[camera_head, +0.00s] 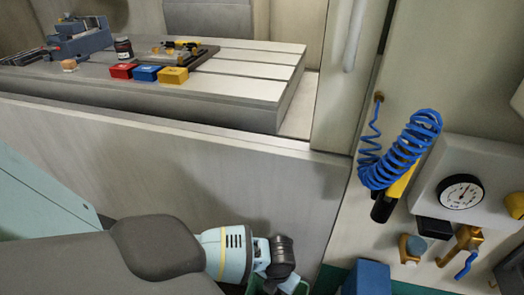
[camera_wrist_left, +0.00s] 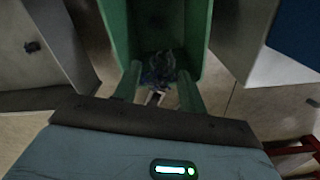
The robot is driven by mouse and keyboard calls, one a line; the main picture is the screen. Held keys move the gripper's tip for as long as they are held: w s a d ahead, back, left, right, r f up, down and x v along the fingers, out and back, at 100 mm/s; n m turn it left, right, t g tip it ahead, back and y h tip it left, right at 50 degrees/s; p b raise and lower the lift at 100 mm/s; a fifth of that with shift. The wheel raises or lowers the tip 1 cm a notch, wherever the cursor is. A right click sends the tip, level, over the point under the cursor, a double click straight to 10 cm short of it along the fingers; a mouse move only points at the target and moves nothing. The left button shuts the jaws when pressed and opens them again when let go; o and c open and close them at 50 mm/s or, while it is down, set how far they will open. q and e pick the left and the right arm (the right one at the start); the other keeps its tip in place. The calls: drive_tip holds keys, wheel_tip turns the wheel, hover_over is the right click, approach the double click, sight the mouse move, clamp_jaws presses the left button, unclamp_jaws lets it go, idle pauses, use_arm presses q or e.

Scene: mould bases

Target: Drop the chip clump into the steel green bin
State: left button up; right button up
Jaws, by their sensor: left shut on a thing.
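In the left wrist view the green bin (camera_wrist_left: 113,22) lies straight ahead of my left gripper, with its open inside facing the camera. My left gripper (camera_wrist_left: 158,86) is shut on the chip clump (camera_wrist_left: 158,68), a dark, tangled bundle with a few pale and bluish bits. The clump shows against the inside of the bin; I cannot tell how deep it is relative to the rim. In the head view my left gripper (camera_head: 286,282) is at the bottom edge, pointing down, with its fingers mostly cut off. My right gripper is not in view.
Grey panels stand on both sides of the bin in the wrist view. In the head view a blue box (camera_head: 368,278) stands to the right of my gripper. A coiled blue hose (camera_head: 405,150) and a gauge (camera_head: 460,192) are on the right wall. A slotted machine table (camera_head: 240,88) is behind.

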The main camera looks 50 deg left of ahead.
use_arm(q)
drive_tip(key=shift+s+a+f+m, duration=0.55)
drive_tip(key=shift+a+f+m, duration=0.1)
drive_tip(key=shift+a+m, duration=0.15)
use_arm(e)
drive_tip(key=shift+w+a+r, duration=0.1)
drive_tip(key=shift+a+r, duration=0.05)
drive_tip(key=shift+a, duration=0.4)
use_arm(q)
drive_tip(key=shift+f, duration=0.1)
